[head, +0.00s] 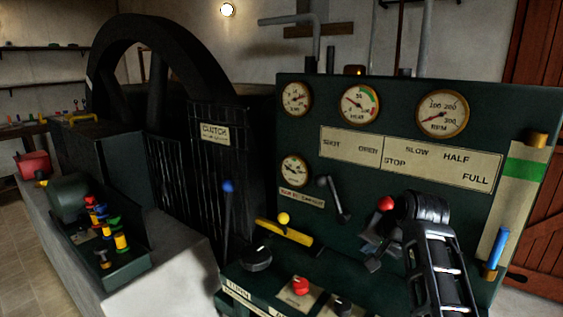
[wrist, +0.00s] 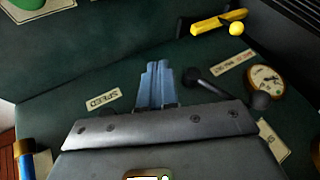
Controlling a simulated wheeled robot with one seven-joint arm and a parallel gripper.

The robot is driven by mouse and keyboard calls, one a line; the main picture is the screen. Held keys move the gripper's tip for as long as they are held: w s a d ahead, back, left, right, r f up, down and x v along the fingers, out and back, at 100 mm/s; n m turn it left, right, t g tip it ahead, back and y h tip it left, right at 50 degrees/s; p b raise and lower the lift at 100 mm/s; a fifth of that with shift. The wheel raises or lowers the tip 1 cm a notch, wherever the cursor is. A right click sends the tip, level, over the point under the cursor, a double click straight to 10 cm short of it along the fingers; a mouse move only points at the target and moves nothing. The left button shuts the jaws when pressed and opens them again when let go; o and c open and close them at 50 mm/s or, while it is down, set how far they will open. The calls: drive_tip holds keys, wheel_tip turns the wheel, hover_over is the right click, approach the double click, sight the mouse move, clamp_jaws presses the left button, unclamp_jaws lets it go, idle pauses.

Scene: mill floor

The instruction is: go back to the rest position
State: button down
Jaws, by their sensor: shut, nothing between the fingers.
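My gripper (head: 374,250) is in front of the green control panel (head: 330,100), low on its right half, below a red ball knob (head: 386,203). My arm hides part of the panel there. In the wrist view my gripper (wrist: 157,68) has its two fingers together with nothing between them. The panel's dark green face (wrist: 60,120) lies beyond them, with a label reading SPEED (wrist: 103,99) beside the fingers. Whether the gripper touches the red-knobbed lever cannot be told.
Close by are a grey lever (head: 335,198), a yellow handle (head: 285,233), a blue-knobbed lever (head: 228,215) and a red knob (head: 300,286). A blue handle (head: 497,250) stands at the right. A tray of coloured pieces (head: 125,268) sits left, before a black flywheel (head: 160,45).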

drive_tip(key=shift+n+t+h, duration=0.4)
drive_tip(key=shift+t+h, duration=0.3)
drive_tip(key=shift+t, duration=0.1)
drive_tip(key=s+d+f, duration=0.1)
drive_tip(key=s+f, duration=0.2)
drive_tip(key=f, duration=0.1)
drive_tip(key=s+d+f, duration=0.1)
drive_tip(key=s+f, duration=0.3)
drive_tip(key=s+d+f, duration=0.1)
drive_tip(key=s+f, duration=0.3)
drive_tip(key=shift+s+d+f, duration=0.2)
drive_tip(key=shift+f, duration=0.15)
drive_tip(key=s+f+n+t, duration=0.1)
drive_tip(key=s+f, duration=0.1)
drive_tip(key=s, duration=0.9)
drive_tip(key=s+f+n+t, duration=0.2)
drive_tip(key=s, duration=1)
drive_tip(key=s+a+r+n+t, duration=0.1)
drive_tip(key=s+r+t, duration=0.1)
drive_tip(key=s+r, duration=0.85)
drive_tip(key=s+a+r+n+t, duration=0.1)
drive_tip(key=s+a+r, duration=0.1)
drive_tip(key=s+r, duration=0.8)
wheel_tip(320, 180, down, 13)
drive_tip(key=s+b, duration=0.2)
drive_tip(key=b, duration=0.8)
drive_tip(key=shift+s+d, duration=0.2)
drive_tip(key=shift+s, duration=0.2)
